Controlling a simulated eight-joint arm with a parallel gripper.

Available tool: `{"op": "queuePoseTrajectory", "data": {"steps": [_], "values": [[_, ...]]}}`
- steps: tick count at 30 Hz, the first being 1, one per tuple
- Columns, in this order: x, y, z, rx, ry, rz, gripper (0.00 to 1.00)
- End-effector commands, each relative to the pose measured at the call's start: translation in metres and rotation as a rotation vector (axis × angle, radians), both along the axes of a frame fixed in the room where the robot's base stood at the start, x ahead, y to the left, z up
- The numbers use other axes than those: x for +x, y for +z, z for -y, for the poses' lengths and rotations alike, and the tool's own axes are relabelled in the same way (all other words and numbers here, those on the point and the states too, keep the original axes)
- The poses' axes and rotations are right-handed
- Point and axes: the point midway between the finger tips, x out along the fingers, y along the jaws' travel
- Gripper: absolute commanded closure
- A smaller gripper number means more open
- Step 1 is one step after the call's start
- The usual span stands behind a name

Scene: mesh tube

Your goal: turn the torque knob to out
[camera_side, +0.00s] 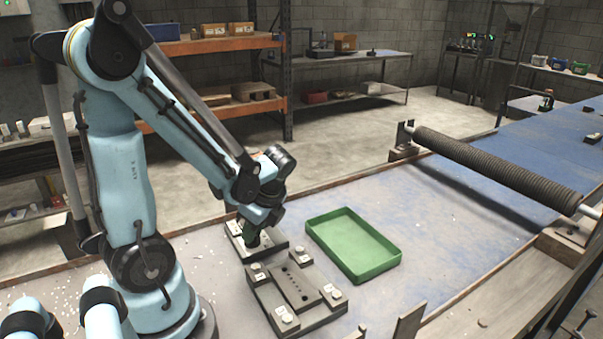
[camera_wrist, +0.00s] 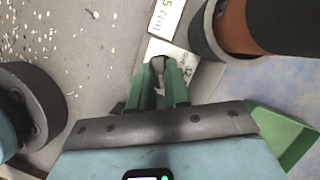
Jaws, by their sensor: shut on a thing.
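My gripper (camera_side: 252,238) reaches down onto the small dark fixture (camera_side: 268,250) at the back of the bench group. In the wrist view its green fingers (camera_wrist: 159,75) are closed around a small grey piece, which looks like the torque knob (camera_wrist: 158,62); only its tip shows between them. A white label (camera_wrist: 169,18) reading "5 N m" lies just beyond the fingertips. A second white label (camera_wrist: 182,57) is beside the right finger, its small text too blurred to read surely. The fingers hide most of the knob, so I cannot tell its setting.
A larger dark fixture (camera_side: 296,291) with white-labelled corners and a row of holes stands in front. An empty green tray (camera_side: 318,236) lies to the right. An orange-brown cylindrical part (camera_wrist: 245,25) is close at upper right in the wrist view. A ribbed roller (camera_side: 490,165) spans the bench.

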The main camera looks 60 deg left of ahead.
Motion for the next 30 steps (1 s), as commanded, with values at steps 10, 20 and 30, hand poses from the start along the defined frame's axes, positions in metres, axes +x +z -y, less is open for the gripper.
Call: {"op": "queuePoseTrajectory", "data": {"steps": [10, 20, 30], "values": [[0.0012, -0.0001, -0.0006, 0.001, 0.106, -0.003, 1.00], [0.0024, 0.0000, -0.0022, 0.000, 0.373, -0.004, 1.00], [0.0032, -0.0002, -0.0039, 0.000, 0.633, -0.004, 1.00]]}}
